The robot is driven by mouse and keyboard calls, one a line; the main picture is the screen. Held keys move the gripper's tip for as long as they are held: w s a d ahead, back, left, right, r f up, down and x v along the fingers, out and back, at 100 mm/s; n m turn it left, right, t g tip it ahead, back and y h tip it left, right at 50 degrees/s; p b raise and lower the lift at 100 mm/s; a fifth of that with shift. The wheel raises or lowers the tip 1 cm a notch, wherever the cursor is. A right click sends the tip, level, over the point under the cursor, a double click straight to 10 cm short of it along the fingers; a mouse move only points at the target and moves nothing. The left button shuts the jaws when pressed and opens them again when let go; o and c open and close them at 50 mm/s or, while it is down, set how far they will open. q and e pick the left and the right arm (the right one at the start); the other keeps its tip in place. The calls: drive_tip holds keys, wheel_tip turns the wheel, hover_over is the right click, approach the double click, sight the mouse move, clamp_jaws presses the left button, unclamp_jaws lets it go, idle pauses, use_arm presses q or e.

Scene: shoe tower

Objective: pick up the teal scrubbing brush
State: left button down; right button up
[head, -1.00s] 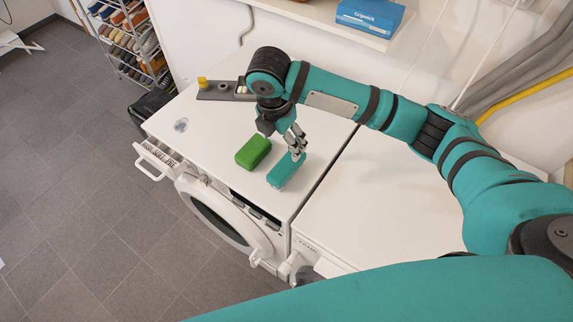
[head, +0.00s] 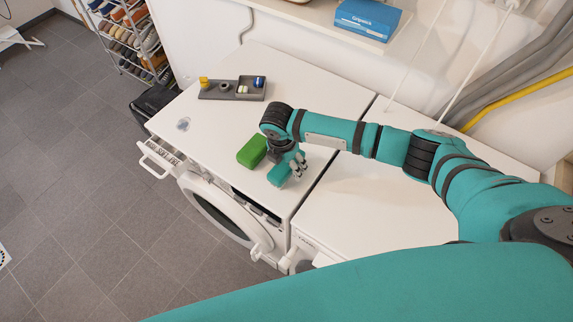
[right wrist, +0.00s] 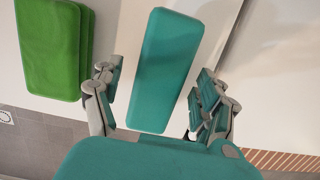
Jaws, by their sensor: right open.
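The teal scrubbing brush (head: 279,175) lies on the white washing machine top near its front edge. My right gripper (head: 294,165) is over it from behind and above. In the right wrist view the brush (right wrist: 165,70) lies lengthwise between the two open fingers (right wrist: 155,110), with a gap on each side. I cannot tell how far the fingertips are above the top. Part of the brush is hidden by the gripper in the head view. My left gripper is not in view.
A green block (head: 252,151) lies close to the left of the brush, also in the right wrist view (right wrist: 52,50). A grey tray (head: 216,95) with small items sits farther back. The machine's drawer (head: 160,155) is pulled out. The top behind the green block is clear.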

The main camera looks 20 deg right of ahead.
drive_tip(key=c, duration=1.3)
drive_tip(key=shift+r, duration=0.1)
drive_tip(key=shift+r+b, duration=0.3)
drive_tip(key=shift+r, duration=0.15)
wheel_tip(320, 180, up, 2)
drive_tip(key=shift+r+b, duration=0.1)
drive_tip(key=shift+b, duration=0.5)
drive_tip(key=s+a+b, duration=0.1)
drive_tip(key=s+a, duration=0.2)
drive_tip(key=a, duration=0.1)
drive_tip(key=s+a+r+b, duration=0.1)
drive_tip(key=s+a, duration=0.2)
drive_tip(key=a, duration=0.1)
drive_tip(key=s+a+b, duration=0.2)
drive_tip(key=s+a, duration=0.1)
drive_tip(key=a, duration=0.2)
drive_tip(key=shift+s+a+r, duration=0.1)
drive_tip(key=shift+s+r, duration=0.05)
drive_tip(key=shift+r, duration=0.25)
